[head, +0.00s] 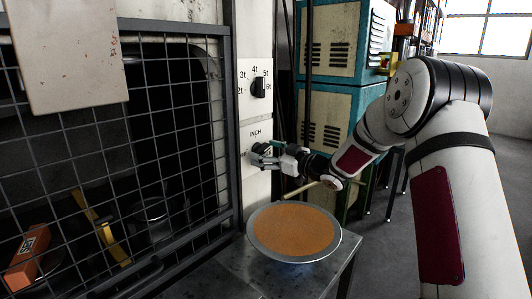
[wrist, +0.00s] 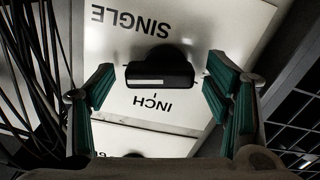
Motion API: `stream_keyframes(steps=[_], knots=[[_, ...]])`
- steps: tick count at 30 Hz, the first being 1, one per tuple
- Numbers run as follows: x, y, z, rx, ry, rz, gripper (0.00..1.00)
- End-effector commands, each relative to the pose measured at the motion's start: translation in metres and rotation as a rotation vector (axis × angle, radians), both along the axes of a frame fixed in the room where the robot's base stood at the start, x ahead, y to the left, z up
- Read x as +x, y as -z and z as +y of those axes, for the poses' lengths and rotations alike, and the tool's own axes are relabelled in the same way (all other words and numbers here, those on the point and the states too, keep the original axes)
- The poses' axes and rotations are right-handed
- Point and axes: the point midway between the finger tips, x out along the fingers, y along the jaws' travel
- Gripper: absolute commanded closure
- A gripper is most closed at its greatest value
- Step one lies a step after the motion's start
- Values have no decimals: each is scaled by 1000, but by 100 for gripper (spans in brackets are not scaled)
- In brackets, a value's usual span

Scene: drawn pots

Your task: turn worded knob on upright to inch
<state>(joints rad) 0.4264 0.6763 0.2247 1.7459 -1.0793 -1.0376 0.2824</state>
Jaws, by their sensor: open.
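The worded knob (wrist: 160,75) is a dark bar-shaped knob on a white plate (wrist: 200,25) on the upright. In the wrist view, the plate appears upside down, with INCH and SINGLE printed on it. The bar lies across the picture, with a pale line along part of it. My gripper (wrist: 161,68) is open, its teal-padded fingers on either side of the knob, with gaps visible. In the head view, my gripper (head: 262,154) is at the upright just below the INCH label (head: 260,133); it largely hides the knob there.
A second dark knob (head: 259,88), marked 2t to 6t, sits higher on the upright. A wire mesh guard (head: 180,130) stands to the left. Below my gripper, a round pan (head: 256,241) with orange contents rests on a metal table (head: 215,279). Teal cabinets (head: 335,105) stand behind.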

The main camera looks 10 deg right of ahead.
Motion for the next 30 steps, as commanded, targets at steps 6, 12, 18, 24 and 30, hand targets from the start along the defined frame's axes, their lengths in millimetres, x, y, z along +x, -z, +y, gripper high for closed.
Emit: stream_keyframes(steps=[6,12,18,24,30], knots=[[1,0,0,0,0,0,28],[1,0,0,0,0,0,65],[0,0,0,-1,0,-1,76],[1,0,0,-24,0,-18,76],[1,1,0,-103,0,-74,76]])
